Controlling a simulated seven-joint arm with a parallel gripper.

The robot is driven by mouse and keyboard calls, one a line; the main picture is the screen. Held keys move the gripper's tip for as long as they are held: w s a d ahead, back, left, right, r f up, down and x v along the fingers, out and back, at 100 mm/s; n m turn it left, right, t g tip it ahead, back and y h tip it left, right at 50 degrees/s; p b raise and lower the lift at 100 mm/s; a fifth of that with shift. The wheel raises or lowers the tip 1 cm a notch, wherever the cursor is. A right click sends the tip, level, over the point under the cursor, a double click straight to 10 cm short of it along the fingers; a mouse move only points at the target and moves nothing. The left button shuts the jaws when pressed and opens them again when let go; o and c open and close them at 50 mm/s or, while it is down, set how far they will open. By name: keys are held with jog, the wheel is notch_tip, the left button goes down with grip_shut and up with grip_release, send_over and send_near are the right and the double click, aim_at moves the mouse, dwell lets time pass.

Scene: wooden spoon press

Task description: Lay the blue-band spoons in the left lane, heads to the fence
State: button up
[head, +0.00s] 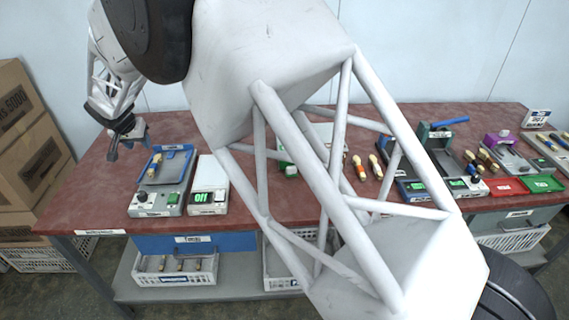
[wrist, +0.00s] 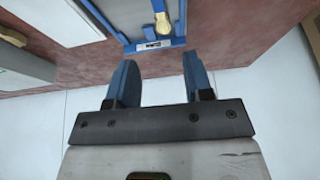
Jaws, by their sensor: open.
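My gripper (head: 124,142) hangs at the far left in the head view, above the table's back left part. In the wrist view its two blue fingers (wrist: 160,80) are apart with nothing between them. The blue tray of the press (head: 178,155) lies just right of my gripper. A wooden spoon (head: 155,163) lies along the tray's left side. A loose spoon (head: 360,168) with an orange-red band and another spoon (head: 376,167) lie mid-table, partly near my arm.
A white box with a green display (head: 208,190) stands right of the press. Another wooden piece (wrist: 12,37) shows at the wrist view's left edge. More devices and spoons (head: 487,160) fill the right. My arm hides much of the table's middle. Cardboard boxes (head: 25,140) stand left.

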jog(key=s+d+r, duration=0.4)
jog(key=d+r, duration=0.1)
jog(key=d, duration=0.7)
jog(key=s+d+r, duration=0.4)
jog(key=d+r, duration=0.2)
jog(key=d, duration=0.7)
jog(key=s+d+r, duration=0.4)
jog(key=d+r, duration=0.1)
jog(key=d, duration=0.7)
jog(key=s+d+r+g, duration=0.1)
jog(key=s+d, duration=1.3)
jog(key=s+d+f, duration=0.1)
jog(key=s+d, duration=0.2)
jog(key=s, duration=0.5)
jog(key=s+d+f, duration=0.2)
jog(key=s+d, duration=0.2)
jog(key=s, duration=0.5)
jog(key=shift+d+f+g, duration=0.2)
jog(key=shift+f+g, duration=0.05)
jog(key=shift+g, duration=0.15)
